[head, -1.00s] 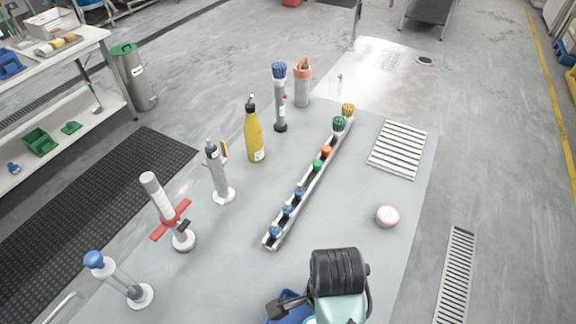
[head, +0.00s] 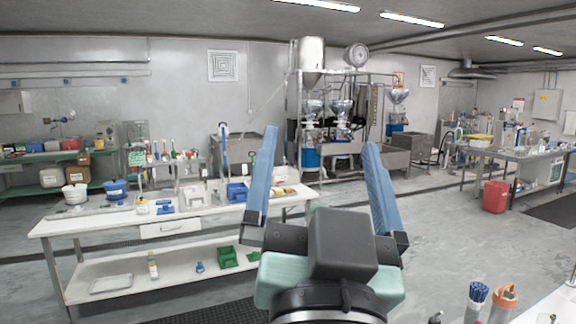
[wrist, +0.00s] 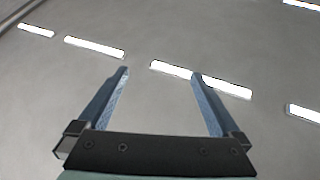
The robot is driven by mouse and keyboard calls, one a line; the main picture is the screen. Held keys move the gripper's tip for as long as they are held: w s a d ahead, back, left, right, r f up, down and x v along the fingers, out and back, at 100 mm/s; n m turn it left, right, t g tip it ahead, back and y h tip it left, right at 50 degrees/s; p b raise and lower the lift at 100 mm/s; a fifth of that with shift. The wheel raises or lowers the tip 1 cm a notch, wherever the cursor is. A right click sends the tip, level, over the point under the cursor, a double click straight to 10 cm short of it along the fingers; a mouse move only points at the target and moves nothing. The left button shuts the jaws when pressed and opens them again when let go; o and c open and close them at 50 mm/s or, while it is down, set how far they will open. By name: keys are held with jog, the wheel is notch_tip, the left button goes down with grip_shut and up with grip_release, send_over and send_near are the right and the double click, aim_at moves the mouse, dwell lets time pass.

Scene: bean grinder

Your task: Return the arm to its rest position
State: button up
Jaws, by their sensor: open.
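My gripper (head: 322,165) is raised in the middle of the head view, its two blue fingers pointing up and spread wide apart. Nothing is between the fingers. The wrist view also shows my gripper (wrist: 160,75) open and empty, against the grey ceiling with its strip lights (wrist: 95,47). The gripper touches nothing in either view.
A white workbench (head: 100,222) with blue and green bins stands behind the gripper at left. At the lower right are a blue-topped brush (head: 478,293) and an orange-topped container (head: 503,297). Hoppers and machines stand along the back wall. Open floor lies at right.

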jog(key=s+a+r+n+t+y, duration=0.2)
jog(key=s+a+r+n+t, duration=0.1)
jog(key=s+r, duration=0.3)
jog(key=shift+a+r, duration=0.15)
jog(key=shift+r, duration=0.4)
dwell(0.4)
